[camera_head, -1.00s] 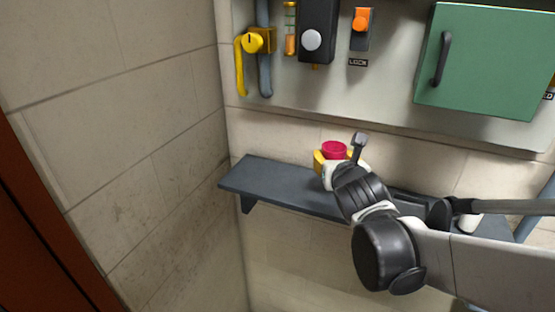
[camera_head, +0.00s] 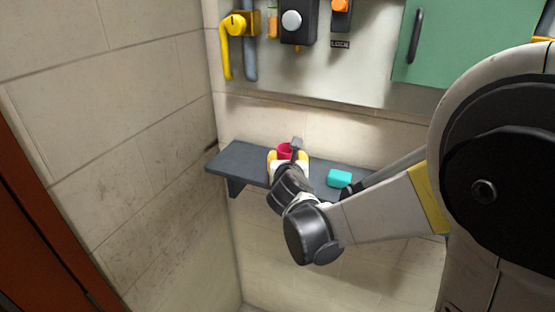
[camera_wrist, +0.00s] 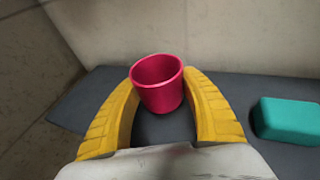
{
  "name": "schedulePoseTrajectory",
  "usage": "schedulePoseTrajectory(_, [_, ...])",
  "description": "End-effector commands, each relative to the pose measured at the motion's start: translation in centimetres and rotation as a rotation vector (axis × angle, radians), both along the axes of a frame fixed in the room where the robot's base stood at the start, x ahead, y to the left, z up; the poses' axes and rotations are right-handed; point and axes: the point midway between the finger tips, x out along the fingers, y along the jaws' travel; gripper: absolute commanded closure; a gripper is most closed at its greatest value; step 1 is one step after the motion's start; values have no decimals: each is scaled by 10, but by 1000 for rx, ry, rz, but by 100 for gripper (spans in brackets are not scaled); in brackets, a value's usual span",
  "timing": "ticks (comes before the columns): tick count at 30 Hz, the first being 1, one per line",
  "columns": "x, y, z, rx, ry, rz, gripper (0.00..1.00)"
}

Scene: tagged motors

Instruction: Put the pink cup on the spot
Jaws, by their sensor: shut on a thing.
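The pink cup (camera_wrist: 158,88) is upright between the yellow fingers of my gripper (camera_wrist: 160,98) in the wrist view. The fingers are shut on it from both sides. In the head view the cup (camera_head: 284,151) shows at the end of my gripper (camera_head: 287,157), over the left part of the dark grey shelf (camera_head: 237,160). I cannot tell whether its base touches the shelf. No spot shows in either view; my arm hides part of the shelf.
A teal block (camera_head: 339,178) lies on the shelf to the right of the cup. A wall panel above holds a yellow valve (camera_head: 236,24), a black box with a knob (camera_head: 297,20) and a green door (camera_head: 460,45). The shelf's left end is clear.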

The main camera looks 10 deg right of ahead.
Motion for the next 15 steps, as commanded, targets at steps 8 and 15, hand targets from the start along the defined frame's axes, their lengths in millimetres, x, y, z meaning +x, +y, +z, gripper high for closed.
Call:
schedulePoseTrajectory(8, [0,0,-28,-1,0,0,80])
schedulePoseTrajectory(15, [0,0,-29,-1,0,0,80])
